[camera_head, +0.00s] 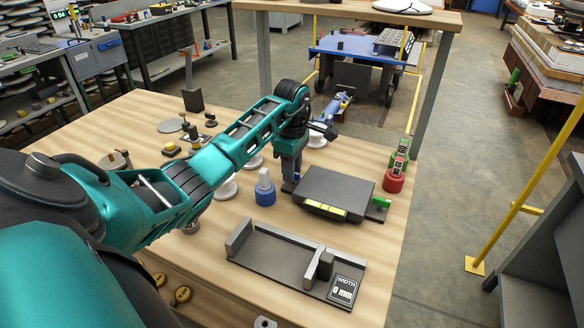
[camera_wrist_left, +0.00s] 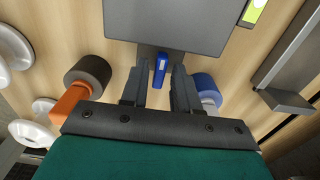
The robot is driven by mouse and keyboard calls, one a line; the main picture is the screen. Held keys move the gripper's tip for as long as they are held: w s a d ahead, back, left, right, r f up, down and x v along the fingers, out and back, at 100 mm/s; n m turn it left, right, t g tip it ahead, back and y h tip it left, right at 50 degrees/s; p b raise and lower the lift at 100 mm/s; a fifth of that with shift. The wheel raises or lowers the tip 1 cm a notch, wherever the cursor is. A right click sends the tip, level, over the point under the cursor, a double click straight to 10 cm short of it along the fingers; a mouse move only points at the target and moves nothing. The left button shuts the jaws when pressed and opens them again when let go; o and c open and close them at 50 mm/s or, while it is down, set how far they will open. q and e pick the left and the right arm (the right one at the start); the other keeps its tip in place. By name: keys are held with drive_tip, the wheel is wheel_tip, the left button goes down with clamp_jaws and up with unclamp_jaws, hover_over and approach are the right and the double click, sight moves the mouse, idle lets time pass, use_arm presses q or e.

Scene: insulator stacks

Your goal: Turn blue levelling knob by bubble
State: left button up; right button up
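The dark levelling plate (camera_head: 338,190) lies on the wooden table, with a yellow-green bubble strip (camera_head: 325,208) along its front edge. The bubble position is too small to read. The blue knob (camera_wrist_left: 160,70) sticks out from the plate's edge in the left wrist view. My left gripper (camera_head: 290,188) is at the plate's left side in the head view. Its fingers (camera_wrist_left: 159,88) are apart on either side of the blue knob, with narrow gaps visible. A green knob (camera_head: 381,202) shows on the plate's right side.
A blue-based holder with a white top (camera_head: 265,190) stands close left of my gripper. A red holder (camera_head: 393,182) is right of the plate. A grey width gauge (camera_head: 285,262) lies in front. White discs lie behind the arm. My right gripper is not visible.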

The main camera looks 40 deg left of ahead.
use_arm(q)
clamp_jaws()
drive_tip(key=shift+n, duration=0.3)
drive_tip(key=shift+a+r+n+p, duration=0.1)
drive_tip(key=shift+n+p, duration=0.2)
drive_tip(key=shift+n, duration=0.2)
drive_tip(key=n+p, duration=0.1)
drive_tip(key=n, duration=0.3)
drive_tip(key=n+p, duration=0.1)
drive_tip(key=n, duration=0.5)
drive_tip(key=shift+p, duration=0.35)
drive_tip(key=shift+n, duration=0.4)
